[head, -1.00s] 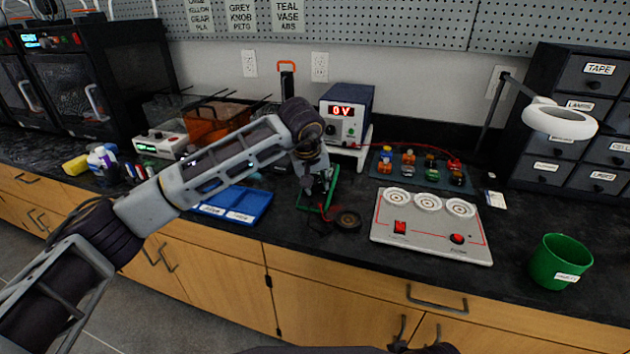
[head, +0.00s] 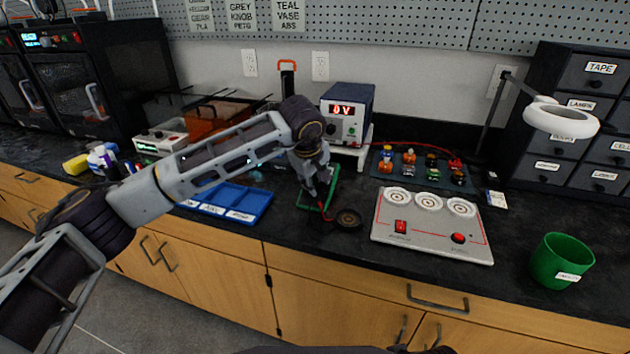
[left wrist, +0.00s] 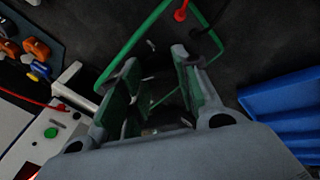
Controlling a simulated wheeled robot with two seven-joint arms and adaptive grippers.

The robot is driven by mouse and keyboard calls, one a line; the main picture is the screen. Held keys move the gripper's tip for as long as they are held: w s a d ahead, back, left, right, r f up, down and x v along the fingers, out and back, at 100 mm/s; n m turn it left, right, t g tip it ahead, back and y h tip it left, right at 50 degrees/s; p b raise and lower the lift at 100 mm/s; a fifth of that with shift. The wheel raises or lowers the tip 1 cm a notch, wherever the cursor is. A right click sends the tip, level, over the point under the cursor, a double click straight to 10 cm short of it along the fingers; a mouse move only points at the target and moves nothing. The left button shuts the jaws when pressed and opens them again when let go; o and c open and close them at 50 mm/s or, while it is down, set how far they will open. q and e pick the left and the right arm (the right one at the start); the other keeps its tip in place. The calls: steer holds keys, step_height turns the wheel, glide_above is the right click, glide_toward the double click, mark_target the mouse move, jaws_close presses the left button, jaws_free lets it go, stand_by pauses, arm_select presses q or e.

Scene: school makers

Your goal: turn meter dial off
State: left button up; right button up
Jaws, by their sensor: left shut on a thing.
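The meter, dark with a green rim (head: 332,184), lies on the black counter in front of the power supply. It also shows in the left wrist view (left wrist: 134,42), with a red and a black lead plugged in at its far end. My left gripper (head: 318,194) reaches down over the meter. In the left wrist view its two fingers (left wrist: 155,85) stand apart and are closed on a part at the meter's face, which I take to be the dial. The dial itself and its setting are hidden by the fingers and shadow. My right gripper is in neither view.
The power supply (head: 346,112) reading 0 V stands behind on a white stand. A blue tray (head: 245,213) is left of the meter. A dark round coil (head: 348,219) and a grey switch panel (head: 420,240) are to the right, then a green cup (head: 560,262).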

arm_select(q)
steer(key=n, duration=0.3)
steer(key=shift+a+n, duration=0.1)
steer(key=shift+n, duration=0.2)
steer(key=shift+n+b, duration=0.4)
steer(key=shift+n, duration=0.7)
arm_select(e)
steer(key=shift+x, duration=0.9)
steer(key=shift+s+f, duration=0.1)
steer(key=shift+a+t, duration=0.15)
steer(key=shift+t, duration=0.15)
arm_select(q)
steer(key=o, duration=1)
steer(key=shift+s, duration=0.1)
